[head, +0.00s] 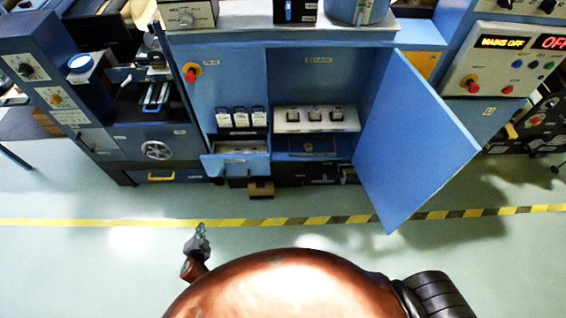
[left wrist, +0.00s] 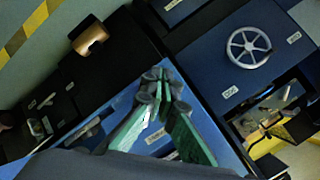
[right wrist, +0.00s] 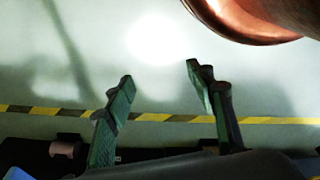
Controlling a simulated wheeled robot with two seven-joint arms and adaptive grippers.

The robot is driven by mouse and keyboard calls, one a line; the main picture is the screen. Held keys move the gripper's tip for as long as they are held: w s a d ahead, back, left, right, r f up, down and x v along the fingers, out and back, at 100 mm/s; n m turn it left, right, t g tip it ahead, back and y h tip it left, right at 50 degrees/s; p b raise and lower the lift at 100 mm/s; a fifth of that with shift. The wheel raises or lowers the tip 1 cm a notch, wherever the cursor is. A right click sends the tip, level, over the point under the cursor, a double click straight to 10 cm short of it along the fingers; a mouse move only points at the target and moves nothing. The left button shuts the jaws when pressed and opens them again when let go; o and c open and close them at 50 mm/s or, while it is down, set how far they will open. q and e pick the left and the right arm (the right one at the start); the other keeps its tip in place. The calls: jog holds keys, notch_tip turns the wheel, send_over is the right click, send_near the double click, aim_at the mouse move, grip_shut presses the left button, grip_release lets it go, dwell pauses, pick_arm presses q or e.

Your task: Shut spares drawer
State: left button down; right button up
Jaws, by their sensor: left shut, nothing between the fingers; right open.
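The spares drawer, which I take to be the blue drawer (head: 236,164) under the row of switches, is pulled out from the cabinet. Its open top shows and its label is too small to read. My left gripper (head: 201,230) is shut and empty, over the floor in front of the drawer and apart from it in the head view. In the left wrist view its green fingers (left wrist: 158,84) meet in front of a blue surface; I cannot tell whether they touch it. My right gripper (right wrist: 159,72) is open and empty above the floor, outside the head view.
A large blue cabinet door (head: 415,140) stands open to the right of the drawer. A small brown block (head: 261,188) is low below the drawer. A handwheel (head: 157,150) is at the left. The floor before the striped line (head: 100,222) is clear.

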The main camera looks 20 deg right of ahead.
pick_arm(q)
jog(key=w+d+r+m+t+h+b, duration=0.1)
jog(key=w+d+r+m+t+b, duration=0.25)
jog(key=w+d+b, duration=0.5)
jog(key=m+t+h+b, duration=0.3)
jog(key=m+b, duration=0.2)
jog(key=b, duration=0.9)
send_near(229, 158)
jog(key=x, duration=0.5)
jog(key=shift+w+b, duration=0.15)
jog(key=shift+b, duration=0.15)
jog(key=shift+x, duration=0.85)
jog(key=shift+f, duration=0.1)
pick_arm(e)
notch_tip(229, 158, down, 6)
jog(key=a+g, duration=0.1)
jog(key=shift+a+g, duration=0.3)
jog(key=shift+a, duration=0.1)
jog(key=shift+w+f, duration=0.1)
